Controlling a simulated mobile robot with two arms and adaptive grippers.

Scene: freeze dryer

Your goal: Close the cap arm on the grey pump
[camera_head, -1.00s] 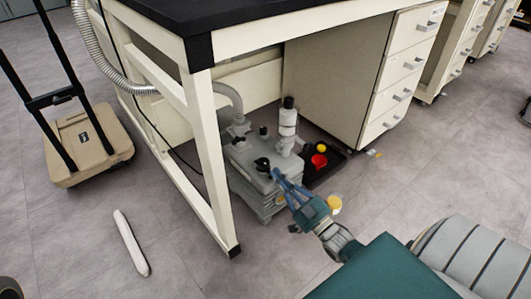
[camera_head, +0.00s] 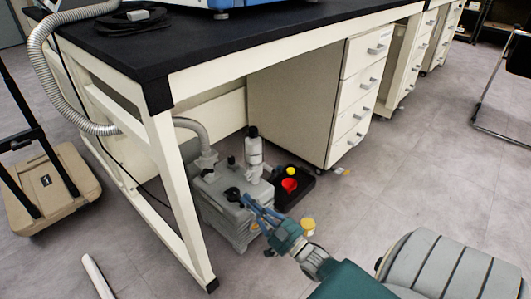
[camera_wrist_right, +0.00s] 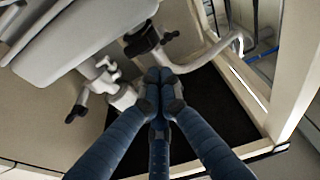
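The grey pump (camera_head: 222,205) stands on the floor under the bench. On its top is a black cap part (camera_head: 232,193); I cannot tell how far its arm is open. My right gripper (camera_head: 246,201) reaches in from the lower right, with its blue fingertips just beside this cap part. In the right wrist view the fingertips (camera_wrist_right: 161,88) are drawn together with nothing visible between them. There the black cap part (camera_wrist_right: 141,42) lies just beyond the tips, near the grey pump body (camera_wrist_right: 85,45). Contact cannot be made out. My left gripper is not in view.
A white bench leg (camera_head: 178,205) stands close left of the pump. A white cylinder (camera_head: 254,155) rises at the pump's back. A black tray (camera_head: 301,188) with red and yellow items sits right of it. A drawer cabinet (camera_head: 300,105) stands behind.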

